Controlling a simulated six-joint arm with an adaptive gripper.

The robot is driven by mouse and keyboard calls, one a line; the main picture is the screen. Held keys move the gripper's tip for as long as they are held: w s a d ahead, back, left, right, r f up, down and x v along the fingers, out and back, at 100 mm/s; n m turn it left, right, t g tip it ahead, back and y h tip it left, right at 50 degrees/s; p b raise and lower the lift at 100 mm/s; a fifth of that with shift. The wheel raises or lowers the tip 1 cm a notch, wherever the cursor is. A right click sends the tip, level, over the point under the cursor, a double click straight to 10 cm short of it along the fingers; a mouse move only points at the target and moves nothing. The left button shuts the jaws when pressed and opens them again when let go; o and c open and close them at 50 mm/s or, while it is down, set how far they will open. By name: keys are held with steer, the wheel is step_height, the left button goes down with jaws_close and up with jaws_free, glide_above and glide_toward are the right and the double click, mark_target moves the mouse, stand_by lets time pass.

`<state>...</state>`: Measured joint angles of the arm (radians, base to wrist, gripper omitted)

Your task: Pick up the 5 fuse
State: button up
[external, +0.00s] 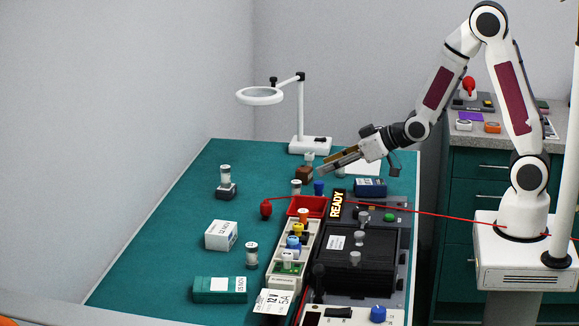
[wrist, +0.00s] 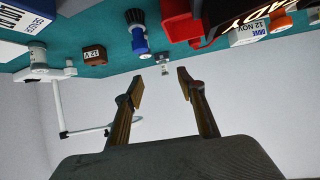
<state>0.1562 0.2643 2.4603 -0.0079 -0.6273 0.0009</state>
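Several small fuse-like cylinders with pale caps stand on the teal table. One (external: 225,174) is on a dark block at the left, one (external: 251,254) stands by the white box, and one (external: 296,187) is near the red bin. I cannot read a 5 on any of them. My gripper (external: 325,168) hangs over the back of the table, pointing left, near a brown block (external: 304,174). In the wrist view my gripper (wrist: 160,86) is open and empty. A small pale cylinder (wrist: 163,64) shows beyond the gap between its fingertips, apart from them.
The red bin (external: 318,206), a blue knobbed part (wrist: 138,38) and the magnifier lamp (external: 311,144) are close by. A red cable crosses the table toward the right. A dark test unit fills the front right. The table's left side has free room.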

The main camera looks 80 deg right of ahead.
steer(key=t, duration=0.1)
glide_toward(296, 181)
steer(key=shift+w+a+f, duration=0.4)
steer(key=shift+w+a, duration=0.15)
steer(key=shift+a, duration=0.1)
steer(key=shift+w+d+f+m+t+h, duration=0.15)
steer(key=shift+d+f+t+h, duration=0.1)
steer(key=shift+f, duration=0.15)
steer(key=shift+w+d+f+m+t+h, duration=0.15)
steer(key=shift+d+f+t, duration=0.1)
steer(key=shift+f, duration=0.2)
steer(key=shift+x, duration=1.25)
steer(key=shift+w, duration=0.1)
steer(key=shift+x, duration=2.5)
jaws_close()
